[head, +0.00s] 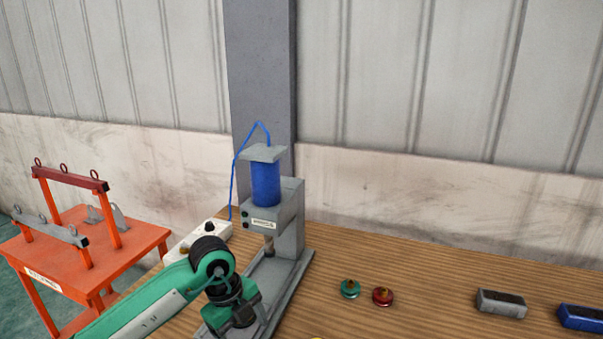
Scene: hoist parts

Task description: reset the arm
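My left arm, green with black joints, comes in from the lower left in the head view. Its wrist end, with the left gripper (240,316), is low in the picture, in front of the grey press base. The fingers are not clearly visible, so I cannot tell whether they are open or shut or hold anything. My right arm and gripper are not in view.
A grey press (289,222) with a blue cylinder (266,184) stands on the wooden table (400,270). An orange stand (75,246) is left.

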